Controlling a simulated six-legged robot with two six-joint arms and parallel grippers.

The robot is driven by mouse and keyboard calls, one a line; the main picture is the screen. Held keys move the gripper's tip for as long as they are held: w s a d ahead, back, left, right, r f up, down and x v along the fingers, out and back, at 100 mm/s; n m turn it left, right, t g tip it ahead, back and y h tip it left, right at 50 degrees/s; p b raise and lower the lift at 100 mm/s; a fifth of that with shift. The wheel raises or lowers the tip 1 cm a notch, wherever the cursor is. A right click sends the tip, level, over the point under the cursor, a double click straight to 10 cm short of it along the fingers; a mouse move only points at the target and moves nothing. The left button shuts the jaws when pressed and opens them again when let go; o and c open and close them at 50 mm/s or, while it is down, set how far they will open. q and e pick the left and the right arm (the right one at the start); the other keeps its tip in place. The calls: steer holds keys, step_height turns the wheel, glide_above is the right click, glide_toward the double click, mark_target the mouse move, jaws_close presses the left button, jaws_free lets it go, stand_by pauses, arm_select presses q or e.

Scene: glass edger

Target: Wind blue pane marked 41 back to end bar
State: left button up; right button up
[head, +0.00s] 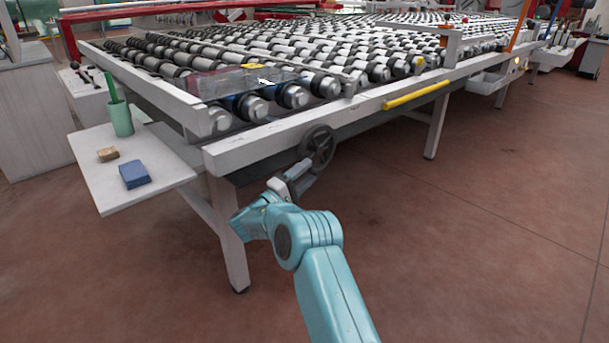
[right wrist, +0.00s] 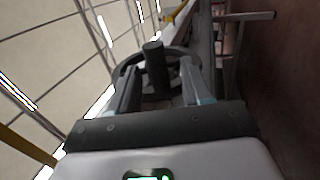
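A dark, see-through bluish pane (head: 228,80) lies on the rollers at the near left end of the roller table; I cannot read a number on it. A white end bar (head: 150,88) runs along the table's left end, near the pane's left edge. A dark handwheel (head: 318,145) sits under the front rail, and its rim also shows in the right wrist view (right wrist: 122,68). My right gripper (head: 298,177) is just below the handwheel. In the right wrist view its fingers are apart, with the wheel's upright handle (right wrist: 153,62) between them and gaps on both sides. My left gripper is not in view.
A white side shelf (head: 150,165) holds a green cup (head: 120,118), a blue block (head: 134,174) and a small brown block (head: 108,154). A yellow bar (head: 415,95) is on the front rail. A table leg (head: 230,240) stands left of my arm. The floor at right is clear.

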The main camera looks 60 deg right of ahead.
steer(key=p+v, duration=0.1)
steer(key=v, duration=1.5)
steer(key=shift+a, duration=0.2)
steer(key=shift+w, duration=0.1)
